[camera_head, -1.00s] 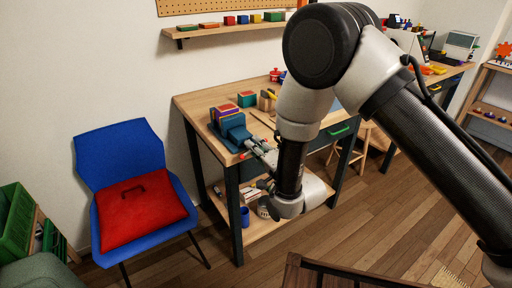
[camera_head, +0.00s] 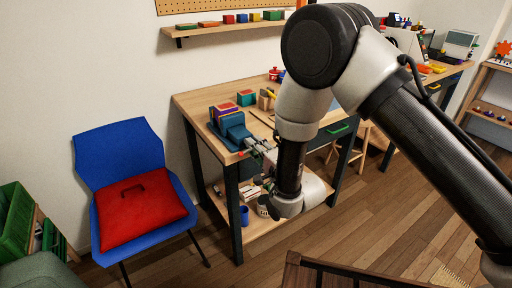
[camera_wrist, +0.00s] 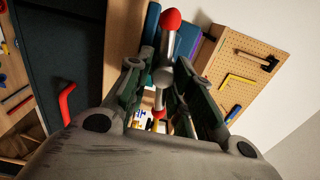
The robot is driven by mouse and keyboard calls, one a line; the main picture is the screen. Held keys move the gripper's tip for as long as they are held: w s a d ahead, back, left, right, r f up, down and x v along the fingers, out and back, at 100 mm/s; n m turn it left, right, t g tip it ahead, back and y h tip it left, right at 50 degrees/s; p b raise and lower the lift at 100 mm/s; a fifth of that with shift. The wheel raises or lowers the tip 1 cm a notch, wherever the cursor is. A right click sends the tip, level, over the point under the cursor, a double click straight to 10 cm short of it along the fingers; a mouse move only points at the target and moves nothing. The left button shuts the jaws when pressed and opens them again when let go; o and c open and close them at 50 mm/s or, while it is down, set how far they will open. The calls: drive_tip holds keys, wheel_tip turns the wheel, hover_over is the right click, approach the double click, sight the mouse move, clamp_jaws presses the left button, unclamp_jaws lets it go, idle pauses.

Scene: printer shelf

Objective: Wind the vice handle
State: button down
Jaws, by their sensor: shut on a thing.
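The blue vice (camera_head: 232,128) is mounted at the near left corner of the wooden workbench (camera_head: 196,99). Its handle is a metal bar with red end knobs; in the wrist view the handle (camera_wrist: 164,76) lies between my finger pads, with one red knob (camera_wrist: 170,19) beyond them at the top and the other low between the fingers. My gripper (camera_head: 257,148) reaches the front of the vice from the right and is shut on the handle; it also shows in the wrist view (camera_wrist: 159,82). In the head view my gripper hides much of the handle.
A blue cup (camera_head: 244,216) and other small items stand on the lower shelf under my gripper. A blue chair (camera_head: 120,150) with a red cushion (camera_head: 140,207) stands left of the bench. A red drawer handle (camera_wrist: 66,104) shows in the wrist view.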

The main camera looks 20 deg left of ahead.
idle(0.6)
drive_tip(key=c, duration=1.5)
unclamp_jaws()
drive_tip(key=v, duration=0.9)
drive_tip(key=shift+a, duration=0.1)
wheel_tip(320, 180, up, 10)
drive_tip(key=shift+s, duration=0.1)
